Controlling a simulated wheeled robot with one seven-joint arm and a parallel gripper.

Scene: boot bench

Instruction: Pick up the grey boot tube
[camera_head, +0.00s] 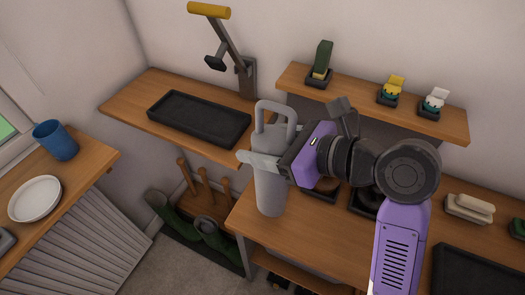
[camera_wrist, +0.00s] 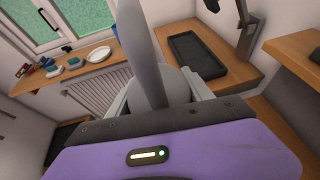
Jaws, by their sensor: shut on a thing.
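The grey boot tube (camera_head: 270,187) is a tall pale cylinder with a loop handle on top. It stands upright at the left edge of the wooden bench in the head view; I cannot tell whether its base touches the bench. My gripper (camera_head: 257,163) reaches it from the right and is shut on its upper body, below the handle. In the wrist view the tube (camera_wrist: 176,84) fills the space between the two fingers, with its handle rising in front of the camera. The tube's lower part is hidden in that view.
A black tray (camera_head: 199,118) lies on the back-left shelf, near a yellow-handled lever (camera_head: 208,11). A wall shelf (camera_head: 290,80) carries small brushes. A blue cup (camera_head: 55,140) and white plate (camera_head: 35,199) sit at left.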

